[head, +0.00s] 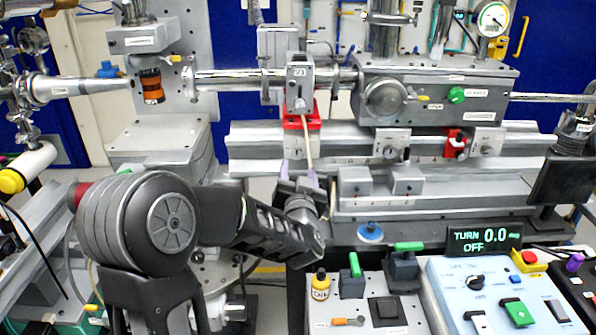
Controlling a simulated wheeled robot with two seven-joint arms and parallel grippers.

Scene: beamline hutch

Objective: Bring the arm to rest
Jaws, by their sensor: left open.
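My left arm comes in from the left and reaches toward the beamline. My left gripper (300,178) is at the arm's end, below the grey valve block marked V3 (299,82). Its two fingers are apart and point up and away. A thin tan lever (307,140) hangs from the valve block, past a red bracket (291,122), with its lower end near the fingers. I cannot tell whether the fingers touch it. My right gripper is not in view.
The grey beamline rail (460,150) and chamber (440,92) run across the back. At front right are a switch panel (363,310), a light-blue control box (505,295) and a display reading TURN 0.0 OFF (484,240).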

